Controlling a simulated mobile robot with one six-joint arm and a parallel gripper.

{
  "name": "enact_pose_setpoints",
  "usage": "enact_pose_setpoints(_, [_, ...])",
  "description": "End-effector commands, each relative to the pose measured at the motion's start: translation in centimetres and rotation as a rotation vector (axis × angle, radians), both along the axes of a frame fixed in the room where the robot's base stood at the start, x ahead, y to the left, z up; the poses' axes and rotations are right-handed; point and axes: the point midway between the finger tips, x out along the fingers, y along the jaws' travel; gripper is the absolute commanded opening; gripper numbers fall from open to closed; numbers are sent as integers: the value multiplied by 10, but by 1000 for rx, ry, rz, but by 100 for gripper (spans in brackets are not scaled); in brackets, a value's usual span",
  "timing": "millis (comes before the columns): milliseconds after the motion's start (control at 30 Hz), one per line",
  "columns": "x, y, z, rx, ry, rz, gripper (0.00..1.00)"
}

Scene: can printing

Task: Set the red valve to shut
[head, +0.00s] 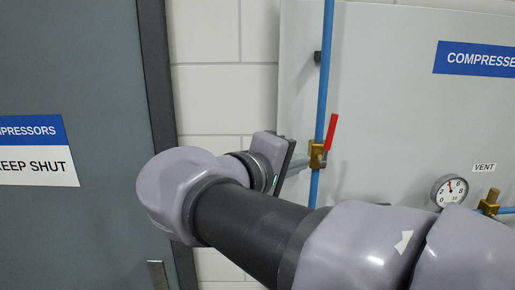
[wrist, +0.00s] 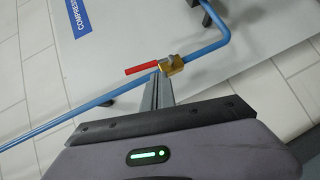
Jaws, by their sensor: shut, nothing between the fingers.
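The red valve has a red lever handle (head: 330,133) on a brass body (head: 316,153), fitted on a vertical blue pipe (head: 325,60). The handle points up, roughly along the pipe and leaning slightly right in the head view. In the wrist view the handle (wrist: 141,69) extends left from the brass body (wrist: 172,66). My gripper (head: 304,163) is shut and empty, just left of the brass body in the head view. In the wrist view its fingertips (wrist: 162,80) are beside the valve, near the handle's base; I cannot tell whether they touch.
The pipe runs in front of a pale grey panel (head: 395,110) with a blue sign (head: 475,57). A gauge (head: 450,190) and a brass fitting under a VENT label (head: 484,167) are at right. A grey door (head: 70,220) stands at left.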

Motion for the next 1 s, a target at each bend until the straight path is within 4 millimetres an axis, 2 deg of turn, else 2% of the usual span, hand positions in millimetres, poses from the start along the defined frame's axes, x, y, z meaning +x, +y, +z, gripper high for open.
enact_pose_setpoints(33, [3, 14, 19, -57, -39, 45, 0])
enact_pose_setpoints(100, [6, 25, 35, -111, -75, 81, 0])
enact_pose_setpoints(200, [12, 25, 41, -133, -91, 91, 0])
enact_pose_setpoints(667, [91, -29, 34, -129, -86, 86, 0])
enact_pose_setpoints(800, [94, -52, 31, -129, -88, 88, 0])
enact_pose_setpoints(1000, [97, -66, 28, -126, -89, 88, 0])
